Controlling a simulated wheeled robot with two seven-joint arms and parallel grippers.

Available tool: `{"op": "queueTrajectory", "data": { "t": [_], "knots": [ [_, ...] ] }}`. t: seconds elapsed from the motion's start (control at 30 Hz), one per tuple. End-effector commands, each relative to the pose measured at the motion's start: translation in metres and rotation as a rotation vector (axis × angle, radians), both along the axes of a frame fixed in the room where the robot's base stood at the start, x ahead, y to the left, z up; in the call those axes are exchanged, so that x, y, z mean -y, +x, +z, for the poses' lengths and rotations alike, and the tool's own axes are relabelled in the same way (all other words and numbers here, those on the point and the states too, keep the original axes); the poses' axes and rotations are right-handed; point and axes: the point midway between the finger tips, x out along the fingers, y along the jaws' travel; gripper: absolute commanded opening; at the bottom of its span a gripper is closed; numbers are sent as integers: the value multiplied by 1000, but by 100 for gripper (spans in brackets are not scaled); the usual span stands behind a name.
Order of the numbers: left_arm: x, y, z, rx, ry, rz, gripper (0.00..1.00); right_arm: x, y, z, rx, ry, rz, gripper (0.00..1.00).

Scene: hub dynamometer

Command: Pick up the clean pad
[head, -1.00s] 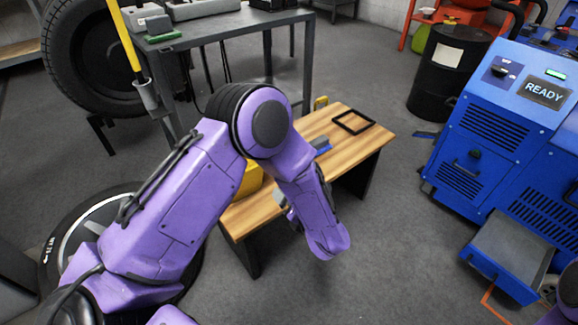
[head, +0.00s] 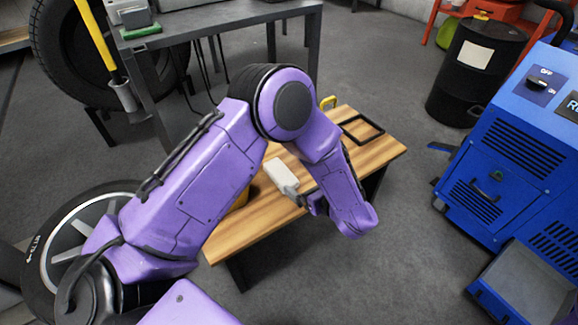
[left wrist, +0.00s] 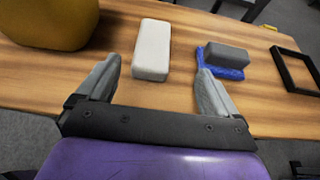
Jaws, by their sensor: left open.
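A white block (head: 281,173), which looks like the clean pad, lies on the wooden bench (head: 238,228). In the left wrist view the white pad (left wrist: 152,48) lies just ahead of the fingertips and between their lines, apart from both. My left gripper (left wrist: 157,80) is open and empty, its grey fingers spread wider than the pad. In the head view the left gripper (head: 292,190) is beside the pad's near end, partly hidden by my forearm. A grey block on a blue base (left wrist: 226,60) lies right of the pad. My right gripper is not in view.
A yellow container (left wrist: 48,22) stands left of the pad. A black square frame (head: 362,130) lies at the bench's far right. A grey metal table (head: 215,22) stands behind, a black drum (head: 475,75) and blue machine (head: 510,160) to the right.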

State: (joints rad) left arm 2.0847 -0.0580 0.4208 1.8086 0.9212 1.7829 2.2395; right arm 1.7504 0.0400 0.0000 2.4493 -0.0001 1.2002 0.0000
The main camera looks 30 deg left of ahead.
Motion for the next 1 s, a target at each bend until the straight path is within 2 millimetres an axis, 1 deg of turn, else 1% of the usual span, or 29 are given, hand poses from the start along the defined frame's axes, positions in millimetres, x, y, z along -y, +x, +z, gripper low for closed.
{"op": "queueTrajectory", "data": {
  "t": [0.1, 0.2, 0.37, 0.5, 0.6, 0.7, 0.87, 0.9, 0.97, 1.0],
  "knots": [
    [-19, 7, -11, -2, 2, 3, 94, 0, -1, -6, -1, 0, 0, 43],
    [-34, 13, -17, -2, 1, 2, 94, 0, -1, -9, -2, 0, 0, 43],
    [-50, 17, -26, -3, 1, 1, 94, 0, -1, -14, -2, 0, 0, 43],
    [-74, 20, -40, -3, 2, 2, 94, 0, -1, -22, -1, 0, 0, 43],
    [-85, 25, -43, -1, 2, 1, 94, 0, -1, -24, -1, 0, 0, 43],
    [-89, 27, -44, 0, 0, 1, 94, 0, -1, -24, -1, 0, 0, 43],
    [-89, 27, -43, -1, 0, 1, 94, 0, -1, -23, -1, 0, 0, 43],
    [-89, 27, -43, -1, 0, 1, 81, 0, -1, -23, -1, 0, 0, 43],
    [-89, 27, -43, -1, 0, 1, 61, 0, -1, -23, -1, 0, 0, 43],
    [-89, 27, -43, -1, 0, 1, 48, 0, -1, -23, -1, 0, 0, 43]
  ]
}}
